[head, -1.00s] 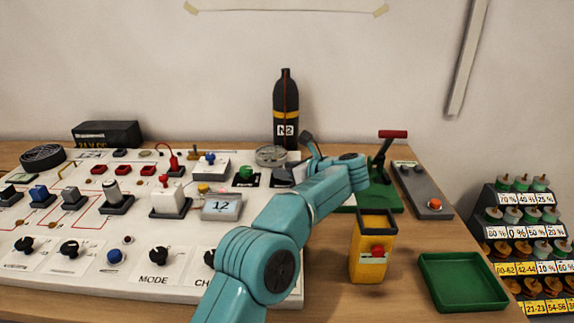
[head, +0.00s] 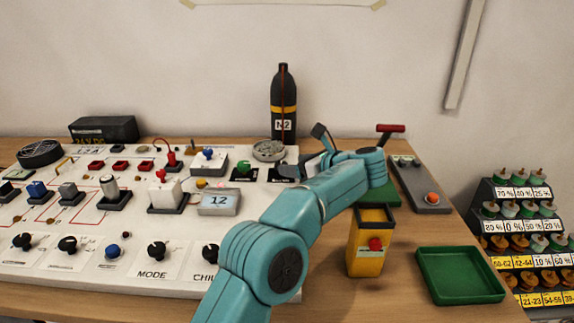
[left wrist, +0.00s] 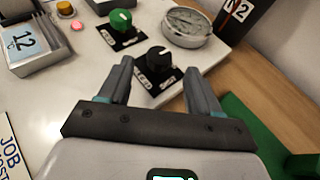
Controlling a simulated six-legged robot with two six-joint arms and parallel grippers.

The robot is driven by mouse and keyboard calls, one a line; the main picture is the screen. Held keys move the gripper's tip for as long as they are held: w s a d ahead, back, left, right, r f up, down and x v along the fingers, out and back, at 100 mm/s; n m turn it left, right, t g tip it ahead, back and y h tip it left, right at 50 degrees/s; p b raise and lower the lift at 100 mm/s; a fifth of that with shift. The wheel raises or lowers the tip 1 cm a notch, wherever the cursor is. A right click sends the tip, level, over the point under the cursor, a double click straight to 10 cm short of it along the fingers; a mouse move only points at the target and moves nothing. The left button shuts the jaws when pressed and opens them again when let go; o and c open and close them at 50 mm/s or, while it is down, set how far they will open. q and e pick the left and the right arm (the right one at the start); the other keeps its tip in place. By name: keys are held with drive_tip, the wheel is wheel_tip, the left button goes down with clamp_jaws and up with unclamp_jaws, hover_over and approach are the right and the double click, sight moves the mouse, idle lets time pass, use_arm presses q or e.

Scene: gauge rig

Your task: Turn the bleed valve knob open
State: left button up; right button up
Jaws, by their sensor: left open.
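In the left wrist view a black knob (left wrist: 158,58) on a dark labelled base stands just ahead of and between the fingers of my left gripper (left wrist: 158,76). The fingers are spread and do not appear to touch it. A green knob (left wrist: 121,20) on a similar base stands to its left. I cannot read which label names the bleed valve. In the head view the left gripper (head: 308,152) is over the panel's right edge, right of the green knob (head: 243,169). The black knob there is mostly hidden by the gripper. My right gripper is not seen.
A round gauge (head: 269,150) and an N2 bottle (head: 284,103) stand behind the knobs. A small box reading 12 (head: 219,202) lies left. A yellow bin (head: 369,243), a green tray (head: 460,275) and a red-handled lever (head: 390,128) stand right of the panel.

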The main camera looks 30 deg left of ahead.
use_arm(q)
drive_tip(key=p+v, duration=0.1)
drive_tip(key=v, duration=1)
drive_tip(key=shift+d, duration=0.3)
drive_tip(key=shift+r, duration=0.15)
